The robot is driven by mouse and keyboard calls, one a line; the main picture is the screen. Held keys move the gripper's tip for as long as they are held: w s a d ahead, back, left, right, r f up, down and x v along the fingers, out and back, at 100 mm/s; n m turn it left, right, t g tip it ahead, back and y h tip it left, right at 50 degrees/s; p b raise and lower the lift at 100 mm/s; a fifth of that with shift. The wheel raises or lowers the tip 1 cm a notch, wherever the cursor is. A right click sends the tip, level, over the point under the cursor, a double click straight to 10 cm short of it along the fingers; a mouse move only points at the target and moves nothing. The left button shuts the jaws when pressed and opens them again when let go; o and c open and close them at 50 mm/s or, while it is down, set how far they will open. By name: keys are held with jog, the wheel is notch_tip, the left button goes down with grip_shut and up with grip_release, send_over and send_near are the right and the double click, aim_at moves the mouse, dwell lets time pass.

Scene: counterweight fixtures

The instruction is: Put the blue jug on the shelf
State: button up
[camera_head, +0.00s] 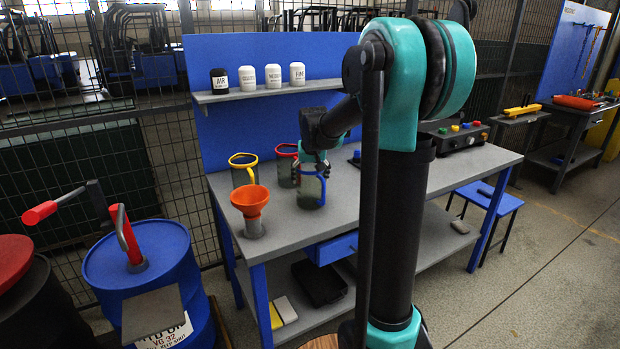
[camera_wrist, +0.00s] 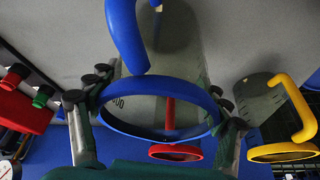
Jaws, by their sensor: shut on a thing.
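The blue jug (camera_head: 311,192), a translucent grey vessel with a blue rim and handle, is on or just above the grey workbench (camera_head: 375,190); I cannot tell whether it touches. My gripper (camera_head: 312,170) is shut around its upper body from above. In the wrist view the blue rim and handle of the jug (camera_wrist: 150,96) lie between the fingers of my gripper (camera_wrist: 160,118). The grey shelf (camera_head: 265,94) is fixed to the blue back panel, above and behind the jug. Its right end is hidden by my arm.
White canisters (camera_head: 273,75) and a black one (camera_head: 219,81) stand on the shelf. A red-rimmed jug (camera_head: 286,169) and a yellow-rimmed jug (camera_head: 242,177) stand close to the left of the blue jug. An orange funnel (camera_head: 250,201) is in front. The bench's right part is partly clear.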

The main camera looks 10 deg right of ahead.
jog(key=shift+f, duration=0.1)
jog(key=o, duration=1.2)
